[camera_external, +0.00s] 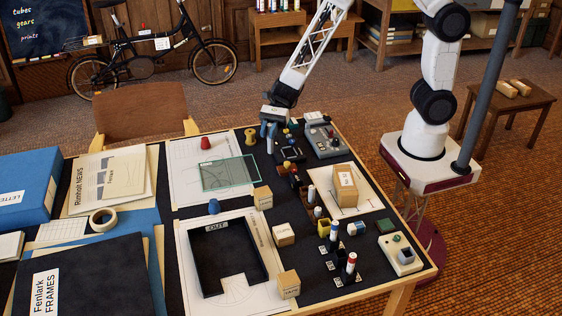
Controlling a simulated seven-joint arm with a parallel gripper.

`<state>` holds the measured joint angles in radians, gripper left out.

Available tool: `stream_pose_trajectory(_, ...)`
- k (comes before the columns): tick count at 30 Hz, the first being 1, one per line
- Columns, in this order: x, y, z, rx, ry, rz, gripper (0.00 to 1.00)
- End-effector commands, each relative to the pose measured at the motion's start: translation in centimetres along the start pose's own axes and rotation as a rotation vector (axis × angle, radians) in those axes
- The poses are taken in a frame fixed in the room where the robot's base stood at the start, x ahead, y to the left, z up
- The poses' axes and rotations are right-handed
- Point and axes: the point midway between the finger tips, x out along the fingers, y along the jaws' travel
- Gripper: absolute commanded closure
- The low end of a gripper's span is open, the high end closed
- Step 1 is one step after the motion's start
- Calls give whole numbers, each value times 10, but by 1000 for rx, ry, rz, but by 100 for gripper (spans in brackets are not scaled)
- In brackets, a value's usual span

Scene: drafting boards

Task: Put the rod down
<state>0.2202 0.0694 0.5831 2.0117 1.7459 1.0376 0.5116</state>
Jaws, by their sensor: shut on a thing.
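My gripper (268,135) is at the far part of the dark drafting table, pointing down, with blue fingers close together.
Near my gripper are a yellow spool (250,136), a grey device with knobs (324,139) and a green clear sheet (229,174). A red cone (206,142) stands to the left. A black OUT tray (194,262), wooden blocks (284,234) and a switch box (401,256) are nearer.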

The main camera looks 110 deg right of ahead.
Motion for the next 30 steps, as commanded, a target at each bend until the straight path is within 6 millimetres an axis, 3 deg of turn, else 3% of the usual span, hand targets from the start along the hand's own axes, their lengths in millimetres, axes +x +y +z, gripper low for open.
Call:
stream_pose_trajectory(11,7,-8,2,-1,0,0,100)
stream_pose_trajectory(30,58,-79,14,0,0,1,100)
